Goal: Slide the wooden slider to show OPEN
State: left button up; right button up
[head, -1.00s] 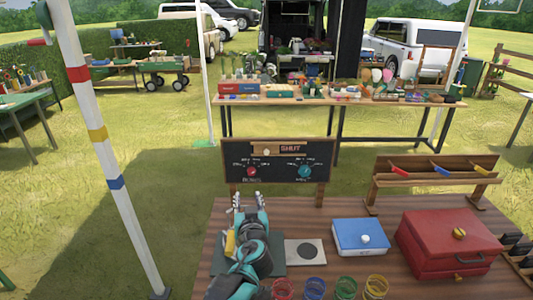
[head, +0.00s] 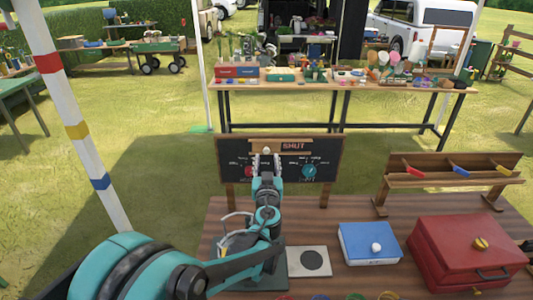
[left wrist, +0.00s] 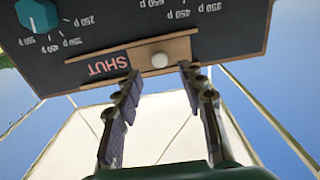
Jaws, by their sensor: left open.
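The chalkboard (head: 325,158) stands at the back of the wooden table. Its wooden slider (head: 258,145) has a round pale knob, and the red word SHUT (head: 293,146) shows to the right of it. The left wrist view shows the board upside down, with the slider (left wrist: 178,50), its knob (left wrist: 160,60) and SHUT (left wrist: 108,64). My left gripper (head: 266,160) is open in front of the slider. In the left wrist view its fingers (left wrist: 158,74) point at the board, one on each side of the knob; contact cannot be told. My right gripper is not in view.
A red knob (head: 249,171) and a teal knob (head: 309,171) sit lower on the board. A blue box (head: 370,243), a red case (head: 465,255) and a wooden rack (head: 450,180) stand to the right. Glass jars show at the front edge.

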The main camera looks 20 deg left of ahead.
aim_at(266, 151)
pick_arm(q)
jog(key=x, duration=0.4)
jog(key=shift+w+f+b, duration=0.15)
jog(key=shift+f+b, duration=0.05)
jog(key=shift+b, duration=0.2)
jog(key=shift+w+a+r, duration=0.1)
jog(key=shift+w+a, duration=0.05)
jog(key=shift+w, duration=0.15)
